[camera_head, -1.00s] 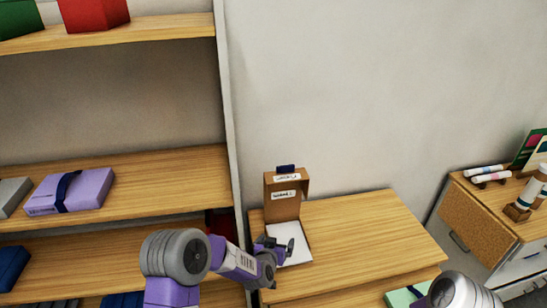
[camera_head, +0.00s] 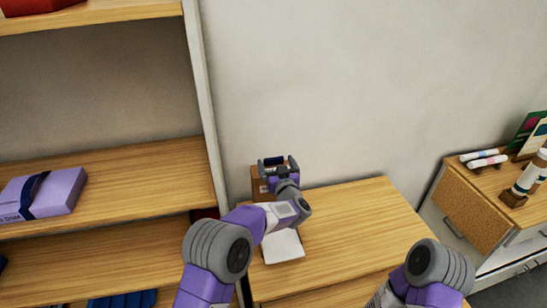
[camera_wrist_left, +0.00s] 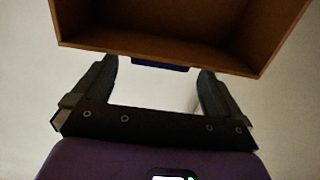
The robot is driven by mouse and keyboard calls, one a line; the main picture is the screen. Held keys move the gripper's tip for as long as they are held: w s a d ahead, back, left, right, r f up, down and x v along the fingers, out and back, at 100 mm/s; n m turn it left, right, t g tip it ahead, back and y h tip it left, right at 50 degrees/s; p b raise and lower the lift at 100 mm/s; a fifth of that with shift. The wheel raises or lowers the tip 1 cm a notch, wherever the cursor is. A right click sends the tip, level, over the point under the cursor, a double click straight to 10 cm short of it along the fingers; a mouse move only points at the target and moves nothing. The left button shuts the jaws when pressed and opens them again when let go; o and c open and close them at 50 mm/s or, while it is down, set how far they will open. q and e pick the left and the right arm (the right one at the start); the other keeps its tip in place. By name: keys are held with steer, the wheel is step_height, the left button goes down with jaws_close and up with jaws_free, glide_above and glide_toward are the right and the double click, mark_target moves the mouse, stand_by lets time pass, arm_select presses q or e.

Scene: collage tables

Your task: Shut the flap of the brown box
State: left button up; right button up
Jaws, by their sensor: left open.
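The brown box stands on the wooden table with its flap (camera_head: 258,187) raised upright at the back and its white inside (camera_head: 283,246) uncovered at the front. My left gripper (camera_head: 276,163) is open at the flap's top edge and hides much of the flap in the head view. In the left wrist view the flap's brown hollow inside (camera_wrist_left: 170,25) fills the top. A dark blue tab (camera_wrist_left: 160,66) on its edge sits between the spread fingers of the left gripper (camera_wrist_left: 158,72). Contact cannot be told. My right gripper is out of view.
A shelf unit with a purple box (camera_head: 55,193) stands on the left. A cabinet (camera_head: 470,205) with markers (camera_head: 483,158) and a brown-and-white roll (camera_head: 530,177) stands on the right. The right part of the wooden table (camera_head: 360,220) is clear.

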mark_target(274, 160)
arm_select(q)
steer(key=shift+x, duration=1.8)
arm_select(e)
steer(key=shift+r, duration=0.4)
arm_select(q)
steer(key=c, duration=1.4)
steer(key=shift+f+p, duration=0.1)
steer(key=shift+p, duration=0.2)
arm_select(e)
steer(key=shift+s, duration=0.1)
